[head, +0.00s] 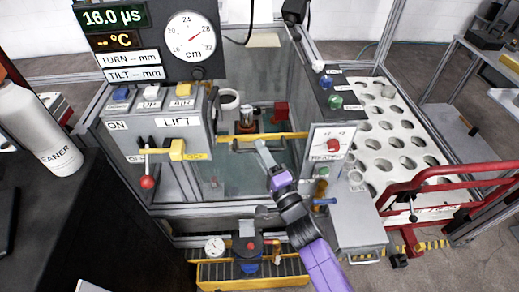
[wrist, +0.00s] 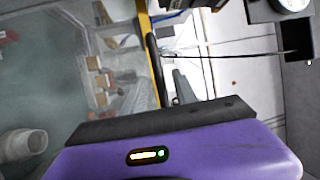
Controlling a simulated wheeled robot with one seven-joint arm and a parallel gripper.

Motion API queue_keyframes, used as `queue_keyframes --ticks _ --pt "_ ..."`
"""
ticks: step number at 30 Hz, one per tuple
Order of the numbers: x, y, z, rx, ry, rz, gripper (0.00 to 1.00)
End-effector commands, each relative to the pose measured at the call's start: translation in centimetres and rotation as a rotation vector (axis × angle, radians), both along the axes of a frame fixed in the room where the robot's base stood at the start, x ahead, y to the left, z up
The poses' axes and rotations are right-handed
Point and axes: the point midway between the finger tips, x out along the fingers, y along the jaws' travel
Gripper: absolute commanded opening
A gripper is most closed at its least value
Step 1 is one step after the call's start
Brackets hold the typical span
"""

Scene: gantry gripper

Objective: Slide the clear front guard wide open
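The clear front guard (head: 232,180) is a see-through panel across the front of the tank. A yellow bar (head: 290,136) runs along its top edge. In the wrist view the yellow edge (wrist: 154,50) runs beside a dark curved handle-like piece (wrist: 152,62), with the clear panel (wrist: 75,75) to its left. My gripper (head: 262,146) reaches up from the lower right, with its tip at or very near the yellow bar. A grey finger (wrist: 182,88) shows just right of the dark piece. The finger gap and any contact are not clear.
A grey control box (head: 160,124) with a red-knobbed lever (head: 147,182) stands left of the guard. A button panel (head: 332,143) stands to the right. A perforated white table (head: 400,135) and red rail (head: 425,190) lie farther right. A yellow tray (head: 250,272) sits below.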

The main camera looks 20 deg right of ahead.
Motion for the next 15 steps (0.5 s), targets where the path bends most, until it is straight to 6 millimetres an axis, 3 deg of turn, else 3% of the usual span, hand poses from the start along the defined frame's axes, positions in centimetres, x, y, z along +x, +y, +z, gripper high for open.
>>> queue_keyframes --ticks 12,15 --pt "1.08 0.08 0.23 -0.001 -0.001 0.000 0.34" --pt "1.07 0.07 0.23 -0.001 -0.001 0.000 0.16"
